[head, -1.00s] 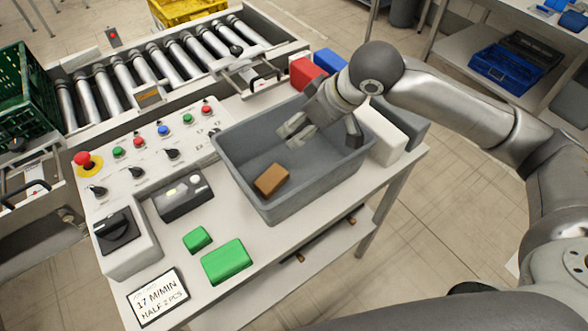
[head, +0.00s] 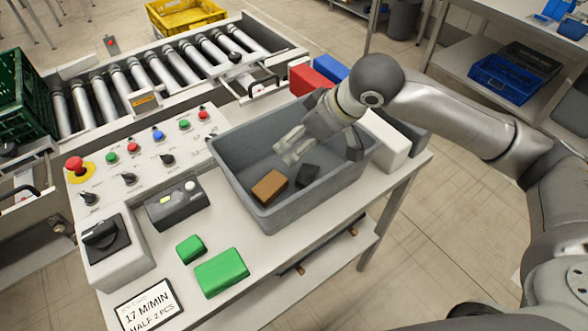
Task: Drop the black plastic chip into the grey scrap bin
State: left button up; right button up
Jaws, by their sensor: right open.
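The grey scrap bin (head: 240,190) stands on the white table, open at the top. The black plastic chip (head: 307,176) lies inside it on the floor, beside a brown block (head: 269,187). My right gripper (head: 322,148) reaches in over the back right of the bin, open and empty. One pale finger is near the bin's middle and a darker one is near the right wall. The chip is below the fingers and apart from them. My left gripper is out of view.
White and grey boxes (head: 386,142) stand against the bin's right side, with red (head: 307,77) and blue ones behind. A button panel (head: 150,150) lies to the left. Two green blocks (head: 221,271) lie in front. A roller conveyor (head: 160,70) runs behind.

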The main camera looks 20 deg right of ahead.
jog(key=v, duration=1.2)
dwell(0.4)
